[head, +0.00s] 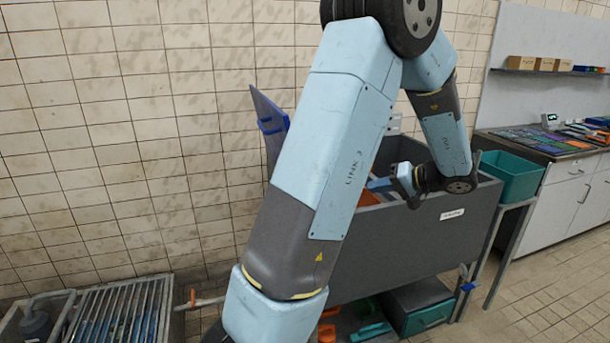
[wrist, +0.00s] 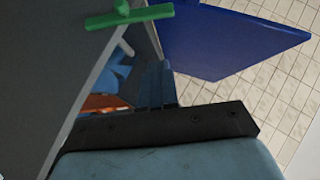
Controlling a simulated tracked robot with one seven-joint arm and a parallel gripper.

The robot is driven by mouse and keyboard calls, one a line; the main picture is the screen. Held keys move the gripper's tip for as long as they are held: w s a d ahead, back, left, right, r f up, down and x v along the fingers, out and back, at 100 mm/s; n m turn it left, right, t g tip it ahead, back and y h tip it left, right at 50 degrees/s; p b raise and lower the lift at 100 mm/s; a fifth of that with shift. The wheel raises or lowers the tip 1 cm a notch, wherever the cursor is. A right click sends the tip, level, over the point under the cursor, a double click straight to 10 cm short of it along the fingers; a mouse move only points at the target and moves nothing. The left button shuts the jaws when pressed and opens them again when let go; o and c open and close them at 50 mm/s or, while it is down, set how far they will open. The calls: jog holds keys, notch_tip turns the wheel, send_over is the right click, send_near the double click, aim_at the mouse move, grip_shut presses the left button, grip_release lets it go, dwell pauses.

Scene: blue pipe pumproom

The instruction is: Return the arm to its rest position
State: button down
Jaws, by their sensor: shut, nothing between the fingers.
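My arm (head: 340,140) rises from the bottom of the head view, bends at the top and reaches down to the right over a large grey trough (head: 420,235). My gripper (wrist: 154,72) is shut and empty. In the head view its fingers are small and partly lost against the trough's edge. In the wrist view the shut fingers point toward the trough's inside, where blue and orange items (wrist: 100,101) lie, partly hidden. I cannot tell whether the fingers touch anything.
A blue panel (wrist: 225,40) and a green-handled item (wrist: 130,15) are near the gripper in the wrist view. A teal bin (head: 510,176) stands right of the trough. A metal grate (head: 120,310) is at lower left. Open floor (head: 545,280) lies at right.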

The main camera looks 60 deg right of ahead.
jog(key=w+a+r+n+g+y, duration=0.3)
jog(key=w+a, duration=0.8)
jog(key=w, duration=0.1)
jog(key=w+a+r+n+g+y, duration=0.2)
jog(key=w+a+r+g, duration=0.2)
jog(key=w+a, duration=0.7)
jog(key=w+a+r+n+g+h, duration=0.1)
jog(key=w+a+n, duration=0.1)
jog(key=a, duration=0.6)
jog(key=w+a+r+n+g+h, duration=0.1)
jog(key=w+a+r+n, duration=0.15)
jog(key=a, duration=0.45)
jog(key=s+a+r+n+t+h, duration=0.1)
jog(key=s+a, duration=0.1)
jog(key=a, duration=0.5)
jog(key=s+a+n+h, duration=0.1)
jog(key=s+a+n, duration=0.1)
jog(key=a, duration=0.6)
jog(key=shift+s+r+t, duration=0.35)
jog(key=shift+t, duration=0.05)
jog(key=shift+d, duration=0.1)
